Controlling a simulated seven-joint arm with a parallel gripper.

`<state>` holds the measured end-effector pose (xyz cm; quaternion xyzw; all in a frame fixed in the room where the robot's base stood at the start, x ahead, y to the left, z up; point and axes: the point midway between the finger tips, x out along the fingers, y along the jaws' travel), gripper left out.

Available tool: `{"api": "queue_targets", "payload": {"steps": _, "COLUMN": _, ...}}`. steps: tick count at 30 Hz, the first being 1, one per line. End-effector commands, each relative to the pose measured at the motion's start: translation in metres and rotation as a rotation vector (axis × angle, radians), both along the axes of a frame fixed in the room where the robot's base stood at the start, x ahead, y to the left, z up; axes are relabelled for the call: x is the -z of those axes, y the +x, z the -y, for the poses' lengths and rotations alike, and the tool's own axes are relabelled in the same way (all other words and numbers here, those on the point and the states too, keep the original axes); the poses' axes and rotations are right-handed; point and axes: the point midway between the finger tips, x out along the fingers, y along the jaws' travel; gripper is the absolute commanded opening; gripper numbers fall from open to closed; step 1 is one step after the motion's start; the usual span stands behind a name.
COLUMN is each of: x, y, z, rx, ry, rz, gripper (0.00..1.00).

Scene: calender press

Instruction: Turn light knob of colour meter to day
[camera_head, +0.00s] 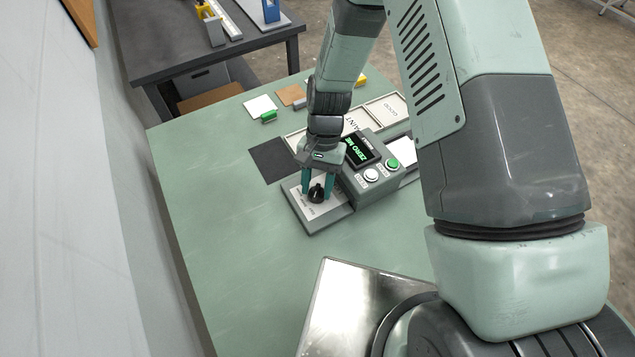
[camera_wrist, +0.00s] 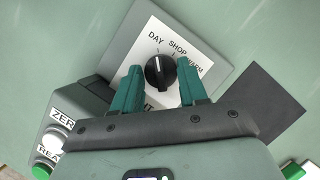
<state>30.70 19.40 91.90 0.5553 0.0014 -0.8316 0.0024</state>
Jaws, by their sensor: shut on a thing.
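The colour meter (camera_head: 362,193) is a grey box on the green table. Its screen (camera_head: 363,149) shows green text that reads like "ZERO ME". Its light knob (camera_wrist: 160,72) is round and black with a white pointer line, on a white plate (camera_wrist: 186,45) marked DAY, SHOP and what looks like WARM. The pointer points upward in the wrist view, roughly between DAY and SHOP; its exact setting is hard to tell.
A white button (camera_head: 371,175) and a green button (camera_head: 393,163) are on the meter's front. A dark square (camera_head: 270,160) lies beside it. Small cards and a green block (camera_head: 269,117) lie behind. The table's left side is clear. A metal plate (camera_head: 345,305) is in front.

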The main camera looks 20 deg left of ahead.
Motion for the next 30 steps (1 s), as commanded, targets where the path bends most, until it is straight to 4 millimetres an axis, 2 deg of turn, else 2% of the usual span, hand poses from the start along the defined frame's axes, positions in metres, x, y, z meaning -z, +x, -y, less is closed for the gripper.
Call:
{"api": "queue_targets", "payload": {"steps": 13, "x": -0.0004, "y": 0.0008, "z": -0.0001, "rx": -0.012, "ry": 0.001, "rz": 0.002, "gripper": 0.12}}
{"api": "queue_targets", "payload": {"steps": 14, "x": -0.0004, "y": 0.0008, "z": -0.0001, "rx": -0.012, "ry": 0.001, "rz": 0.002, "gripper": 0.47}}
{"api": "queue_targets", "payload": {"steps": 18, "x": -0.0003, "y": 0.0006, "z": 0.0000, "rx": -0.010, "ry": 0.001, "rz": 0.002, "gripper": 0.66}}
{"api": "queue_targets", "payload": {"steps": 26, "x": -0.0006, "y": 0.0005, "z": -0.0001, "rx": -0.009, "ry": 0.001, "rz": 0.001, "gripper": 0.66}}
{"api": "queue_targets", "payload": {"steps": 30, "x": -0.0100, "y": 0.0051, "z": -0.0003, "rx": -0.009, "ry": 0.002, "rz": 0.003, "gripper": 0.66}}
